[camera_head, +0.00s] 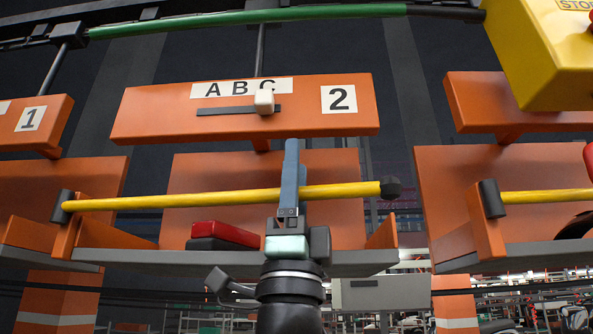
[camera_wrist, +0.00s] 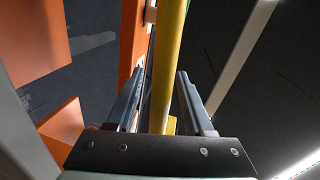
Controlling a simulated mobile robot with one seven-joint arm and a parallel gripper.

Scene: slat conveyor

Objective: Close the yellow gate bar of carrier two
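The yellow gate bar (camera_head: 230,197) of carrier two runs nearly level across the carrier's front, its right end slightly higher. Its left end meets a black pivot (camera_head: 62,206) on an orange post; its right end carries a black knob (camera_head: 390,188). Carrier two has an orange head panel (camera_head: 150,115) with a "2" label. My gripper (camera_head: 291,150) points up at the bar, right of its middle, hiding a short stretch. In the wrist view, the bar (camera_wrist: 168,60) passes between the two fingers of my gripper (camera_wrist: 161,75), with gaps on both sides. The fingers are open. Contact is not visible.
A red and black item (camera_head: 225,235) lies on the carrier's grey-edged shelf (camera_head: 130,256). The head panel has a slider with a white knob (camera_head: 264,101) below "ABC". Carrier one stands left, another carrier right. A yellow stop box (camera_head: 540,60) hangs at upper right.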

